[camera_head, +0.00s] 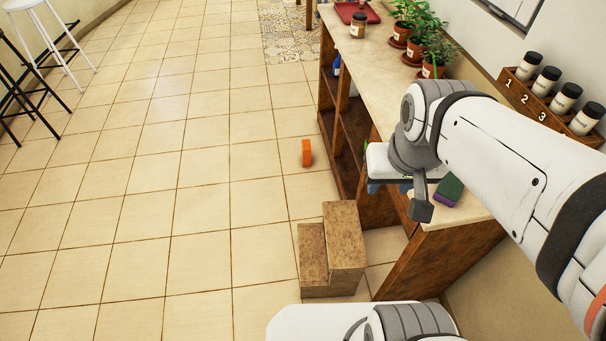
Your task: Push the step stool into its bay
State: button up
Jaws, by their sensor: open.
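The step stool (313,258) is a brown, speckled two-step block. It stands upright on the tiled floor at the near end of the shelving, with its lower step to the left and its taller step to the right. The open floor-level bay (385,244) lies just right of the stool, between a wooden divider and the near end panel. The stool stands at the bay's mouth; how far it reaches inside is unclear. My gripper (420,203) is open, above and right of the stool by the counter edge, apart from it. My arm hides part of the gripper.
An orange block (307,152) stands on the floor beyond the stool. Stools (45,45) stand far left. The floor left of the shelving is mostly clear.

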aim_at(340, 229)
jog(key=z, duration=2.95)
jog(key=k, duration=2.3)
jog(key=u, duration=0.9)
jog(key=i, duration=1)
jog(key=u, duration=0.1)
